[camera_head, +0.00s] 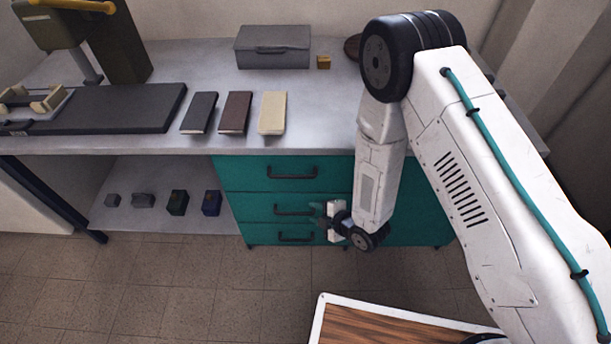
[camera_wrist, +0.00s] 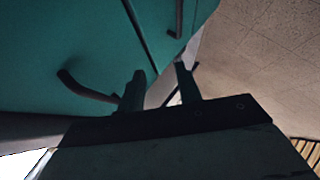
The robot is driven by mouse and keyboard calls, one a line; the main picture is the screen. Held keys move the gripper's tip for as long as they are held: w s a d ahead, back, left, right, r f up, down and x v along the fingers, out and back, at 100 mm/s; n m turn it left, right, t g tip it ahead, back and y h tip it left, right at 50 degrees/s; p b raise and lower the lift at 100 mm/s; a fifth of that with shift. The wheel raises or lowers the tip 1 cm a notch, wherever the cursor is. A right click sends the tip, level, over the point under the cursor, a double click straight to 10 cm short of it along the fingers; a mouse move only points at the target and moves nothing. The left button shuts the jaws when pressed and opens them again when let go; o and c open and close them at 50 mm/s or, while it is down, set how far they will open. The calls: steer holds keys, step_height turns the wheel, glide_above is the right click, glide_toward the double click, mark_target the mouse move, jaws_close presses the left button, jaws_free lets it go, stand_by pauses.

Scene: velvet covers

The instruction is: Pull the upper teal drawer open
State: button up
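The teal drawer unit stands under the worktop. Its upper drawer (camera_head: 240,172) has a dark bar handle (camera_head: 292,173) and looks shut, flush with the drawers below. My gripper (camera_head: 322,214) is in front of the unit, lower than the upper handle in the picture and just right of the middle drawer's handle (camera_head: 293,211). In the wrist view my gripper (camera_wrist: 160,83) has its two fingers apart with no handle between them. One dark handle (camera_wrist: 82,88) lies left of the fingers, apart from them as far as I can tell. Which drawer it belongs to is unclear.
A lower drawer handle (camera_head: 296,237) sits near the floor. The grey worktop (camera_head: 330,110) above carries three books and a grey box (camera_head: 272,47). Small blocks lie on the open shelf (camera_head: 150,220) at left. The tiled floor (camera_head: 200,290) before the drawers is clear at left.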

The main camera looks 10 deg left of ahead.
mark_target(293, 175)
step_height(293, 175, up, 8)
steer(key=w+a+n+t+y, duration=0.2)
steer(key=w+n+t+y, duration=0.1)
steer(key=y, duration=0.1)
steer(key=shift+n, duration=0.3)
steer(key=x, duration=0.7)
steer(key=shift+a, duration=0.5)
jaws_close()
